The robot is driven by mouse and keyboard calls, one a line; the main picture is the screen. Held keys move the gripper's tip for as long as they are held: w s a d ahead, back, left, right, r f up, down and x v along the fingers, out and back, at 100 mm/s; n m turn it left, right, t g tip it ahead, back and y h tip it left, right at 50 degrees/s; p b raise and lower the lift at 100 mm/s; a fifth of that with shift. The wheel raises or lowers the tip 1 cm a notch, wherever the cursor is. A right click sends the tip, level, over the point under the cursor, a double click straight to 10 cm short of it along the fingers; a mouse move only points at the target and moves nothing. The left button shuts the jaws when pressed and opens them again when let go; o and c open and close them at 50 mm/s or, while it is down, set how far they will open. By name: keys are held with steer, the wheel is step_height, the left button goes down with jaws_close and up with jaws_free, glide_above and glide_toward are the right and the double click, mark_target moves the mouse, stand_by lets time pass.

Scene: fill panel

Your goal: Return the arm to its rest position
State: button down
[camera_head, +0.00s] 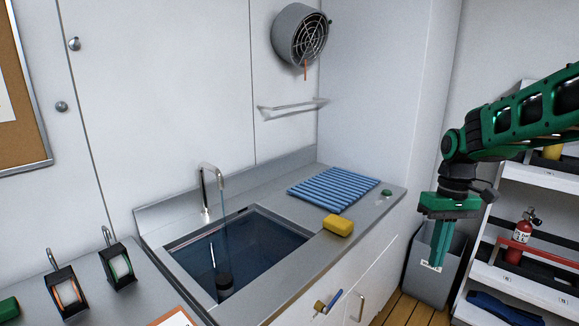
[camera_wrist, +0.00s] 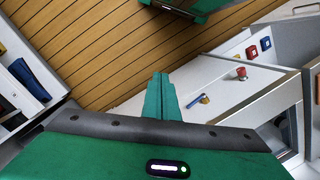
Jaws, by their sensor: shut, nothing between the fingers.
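My green arm reaches in from the right edge of the head view. My gripper (camera_head: 437,250) points down in free air, to the right of the sink counter and in front of a grey bin. Its fingers are shut with nothing between them. In the wrist view the two green fingertips (camera_wrist: 160,78) lie together, with the floor and the cabinet front beyond them.
The sink (camera_head: 235,250) holds dark water under a tap (camera_head: 207,190). A yellow sponge (camera_head: 338,225) and a blue ribbed mat (camera_head: 333,189) lie on the counter. A grey bin (camera_head: 425,285) and white shelves (camera_head: 520,285) with a fire extinguisher (camera_head: 522,230) stand near my gripper.

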steer(key=s+d+m, duration=0.3)
steer(key=s+m, duration=0.1)
steer(key=s, duration=0.9)
steer(key=s+d+f+m+t, duration=0.1)
steer(key=s+d+m, duration=0.2)
steer(key=s, duration=1)
steer(key=shift+d+m+t+h, duration=0.15)
steer(key=shift+m+t+h, duration=0.15)
steer(key=shift+m, duration=0.2)
steer(key=shift+w, duration=0.1)
